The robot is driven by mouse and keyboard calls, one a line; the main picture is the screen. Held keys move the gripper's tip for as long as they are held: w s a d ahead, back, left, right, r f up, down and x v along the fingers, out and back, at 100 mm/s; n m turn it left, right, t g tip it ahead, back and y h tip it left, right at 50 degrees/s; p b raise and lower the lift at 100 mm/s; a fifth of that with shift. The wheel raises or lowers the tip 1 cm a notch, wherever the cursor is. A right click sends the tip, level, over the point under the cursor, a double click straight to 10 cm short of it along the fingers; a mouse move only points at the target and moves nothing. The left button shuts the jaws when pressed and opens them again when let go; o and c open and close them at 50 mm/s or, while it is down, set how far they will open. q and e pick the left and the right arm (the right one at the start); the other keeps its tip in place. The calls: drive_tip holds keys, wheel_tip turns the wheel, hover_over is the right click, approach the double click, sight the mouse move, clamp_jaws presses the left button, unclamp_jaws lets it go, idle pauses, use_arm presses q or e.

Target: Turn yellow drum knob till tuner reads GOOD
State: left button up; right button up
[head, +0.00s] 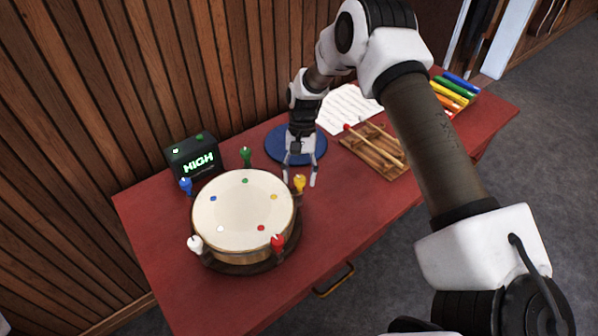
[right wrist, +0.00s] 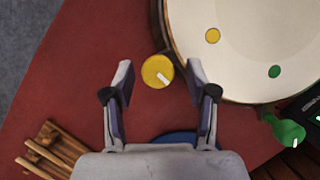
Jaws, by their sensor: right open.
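The yellow knob (head: 299,183) stands at the right rim of the round cream drum (head: 240,212). In the right wrist view the yellow knob (right wrist: 158,72) shows from above with a white mark on its top. My right gripper (head: 299,180) is open, and its fingertips (right wrist: 158,72) lie on either side of the knob in that view, with gaps visible. I cannot tell how far above the knob they are. The black tuner (head: 193,157) behind the drum reads HIGH in green. My left gripper is not in view.
Green (head: 246,156), blue (head: 185,186), white (head: 196,244) and red (head: 278,243) knobs surround the drum. A blue round mat (head: 277,146), a white sheet (head: 352,104), a wooden rack with mallets (head: 372,158) and coloured tubes (head: 455,88) lie on the red table (head: 150,230). The table's front is clear.

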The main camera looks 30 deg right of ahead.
drive_tip(key=shift+s, duration=0.15)
drive_tip(key=shift+s+r, duration=0.1)
drive_tip(key=shift+r, duration=0.05)
drive_tip(key=shift+c, duration=1.4)
drive_tip(key=shift+a, duration=0.1)
clamp_jaws()
drive_tip(key=shift+n, duration=0.4)
drive_tip(key=shift+n+h, duration=0.4)
drive_tip(key=shift+n, duration=0.4)
drive_tip(key=shift+a+n+g+h, duration=0.1)
drive_tip(key=shift+n+g+h, duration=0.45)
drive_tip(key=shift+n, duration=1.25)
